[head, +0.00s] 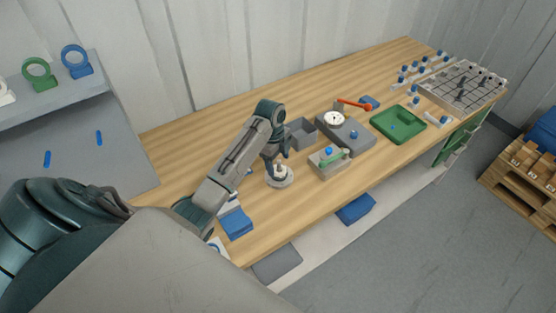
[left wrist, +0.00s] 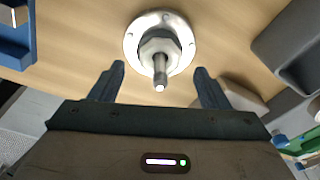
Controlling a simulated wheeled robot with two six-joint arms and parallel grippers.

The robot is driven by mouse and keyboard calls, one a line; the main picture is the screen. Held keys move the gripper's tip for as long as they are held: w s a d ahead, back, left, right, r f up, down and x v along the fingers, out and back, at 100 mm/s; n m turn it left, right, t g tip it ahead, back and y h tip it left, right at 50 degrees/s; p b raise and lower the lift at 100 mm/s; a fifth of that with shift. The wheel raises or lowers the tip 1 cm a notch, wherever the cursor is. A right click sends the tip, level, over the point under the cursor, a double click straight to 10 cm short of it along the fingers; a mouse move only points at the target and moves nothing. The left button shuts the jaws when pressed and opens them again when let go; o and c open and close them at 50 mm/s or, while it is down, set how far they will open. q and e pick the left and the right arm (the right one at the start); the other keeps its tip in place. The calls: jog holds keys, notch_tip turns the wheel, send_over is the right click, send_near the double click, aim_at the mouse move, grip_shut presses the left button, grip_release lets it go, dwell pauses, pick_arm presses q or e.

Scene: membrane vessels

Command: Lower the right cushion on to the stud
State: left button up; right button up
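My left gripper (head: 274,157) is over the bench, just above a pale round flange (head: 281,178). In the left wrist view its two fingers (left wrist: 160,75) are spread apart with nothing gripped. That view shows the flange (left wrist: 132,42) with holes in its rim, a hex nut (left wrist: 160,47) and a threaded stud (left wrist: 160,80) pointing towards the camera. The stud appears between the fingertips, and I see no contact. I cannot identify a cushion with certainty. My right gripper is not in view.
An open grey box (head: 302,134) is close behind the gripper. A block with a blue knob and green lever (head: 328,166), a grey block with a white dial (head: 358,137) and a green tray (head: 384,124) stand to the right. Blue items (head: 236,223) lie near the front left.

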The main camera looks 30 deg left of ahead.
pick_arm(q)
jog(key=r, duration=0.1)
jog(key=r+b, duration=0.1)
jog(key=r, duration=0.1)
jog(key=r+b, duration=0.1)
jog(key=shift+a+r, duration=0.35)
notch_tip(320, 180, up, 6)
jog(key=p, duration=0.3)
jog(key=shift+s+a, duration=0.15)
jog(key=shift+a, duration=0.15)
